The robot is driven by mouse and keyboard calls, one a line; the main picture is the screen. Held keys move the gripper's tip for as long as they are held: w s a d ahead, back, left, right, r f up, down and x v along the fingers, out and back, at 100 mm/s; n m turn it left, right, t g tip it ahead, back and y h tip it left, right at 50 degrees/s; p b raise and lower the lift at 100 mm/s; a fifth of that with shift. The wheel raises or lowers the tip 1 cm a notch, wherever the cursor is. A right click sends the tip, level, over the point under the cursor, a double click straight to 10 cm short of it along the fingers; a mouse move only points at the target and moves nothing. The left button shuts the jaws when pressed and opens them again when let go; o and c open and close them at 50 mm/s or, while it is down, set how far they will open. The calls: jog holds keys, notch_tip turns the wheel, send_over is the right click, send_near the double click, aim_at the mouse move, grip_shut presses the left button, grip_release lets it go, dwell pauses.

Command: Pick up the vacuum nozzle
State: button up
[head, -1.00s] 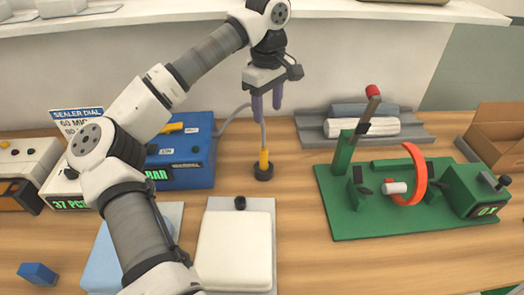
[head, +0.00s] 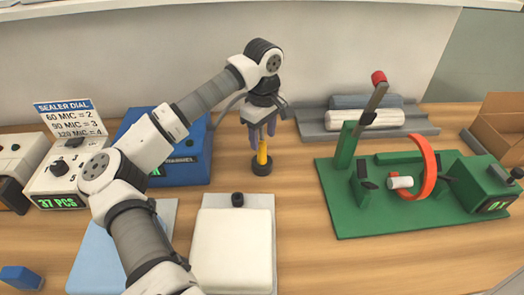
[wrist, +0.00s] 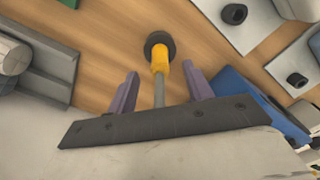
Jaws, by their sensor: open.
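The vacuum nozzle (head: 262,155) has a yellow grip, a black round foot and a grey hose end. It stands upright on the wooden bench in the middle of the head view. In the wrist view the nozzle (wrist: 160,60) shows ahead, with its grey hose part running back between the fingers. My gripper (head: 262,132) is open, with its purple fingers around the upper part of the nozzle. In the wrist view my gripper (wrist: 162,84) has a finger on each side, with gaps to the hose part. The nozzle's top is partly hidden by the fingers in the head view.
A blue machine (head: 180,165) stands close left of the nozzle. A white pad (head: 232,247) lies in front of it. A green fixture (head: 340,222) with a red ring (head: 432,165) is at right. A grey tray of rolls (head: 315,128) is behind right.

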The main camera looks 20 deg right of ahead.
jog(key=shift+w+f+p, duration=0.2)
jog(key=shift+f+p, duration=0.8)
jog(key=shift+f, duration=1.4)
jog(key=c, duration=1.1)
notch_tip(320, 180, up, 9)
jog(key=b, duration=0.3)
jog(key=shift+f, duration=0.1)
jog(key=shift+r, duration=0.4)
jog(key=shift+a, duration=0.1)
jog(key=shift+a, duration=0.1)
